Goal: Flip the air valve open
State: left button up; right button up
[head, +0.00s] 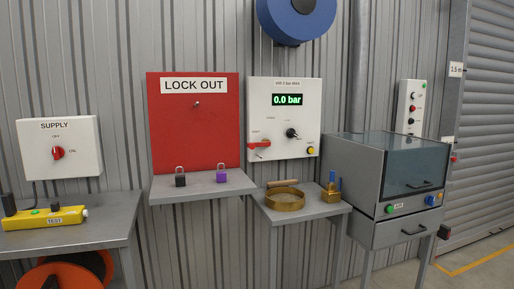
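A white panel (311,104) hangs on the corrugated wall at the centre of the head view. Its green display (287,100) reads 0.0 bar. A red lever (259,145) on a small metal fitting lies about level at the panel's lower left; it looks like the air valve, but its small labels are unreadable. A black knob (291,133) and a yellow button (310,150) sit to its right. Neither of my grippers is in view.
A red LOCK OUT board (190,130) with a shelf holding black (180,180) and purple (221,176) padlocks stands left of the panel. Below the panel, a grey table (300,213) holds a brass ring (285,200). A glass-lidded cabinet (385,170) stands right.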

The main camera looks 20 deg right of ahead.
aim_at(252, 146)
jog(key=k, duration=0.7)
jog(key=z, duration=0.35)
jog(key=i, duration=0.6)
jog(key=z, duration=0.7)
jog(key=i, duration=1.1)
jog(key=u, duration=0.85)
jog(key=i, duration=0.8)
jog(key=u, duration=0.7)
